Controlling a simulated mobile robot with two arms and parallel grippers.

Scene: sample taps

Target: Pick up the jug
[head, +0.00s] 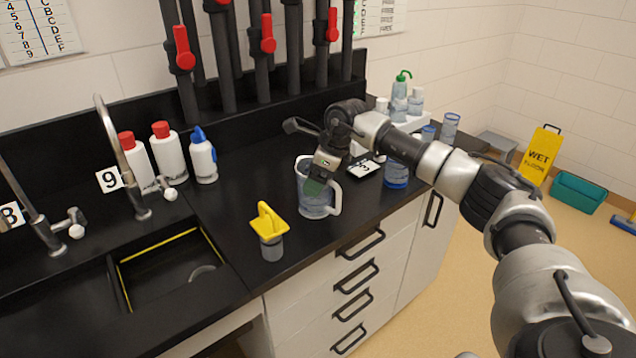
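The clear jug (316,208) stands upright on the black counter, near its front edge. Its handle is on the right side. My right arm comes in from the right, and my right gripper (318,182) points down at the jug, overlapping its upper part. The fingertips are small and partly seen against the clear wall, so I cannot tell whether they are inside or in front of the jug, or whether they grip it. My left gripper is not in view.
A yellow-topped grey item (270,230) stands left of the jug, beside the sink (170,268). A blue-based container (397,175) and a black device (366,169) are to the right. Bottles (168,155) and taps stand behind the sink. Pipes with red valves (268,35) rise behind.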

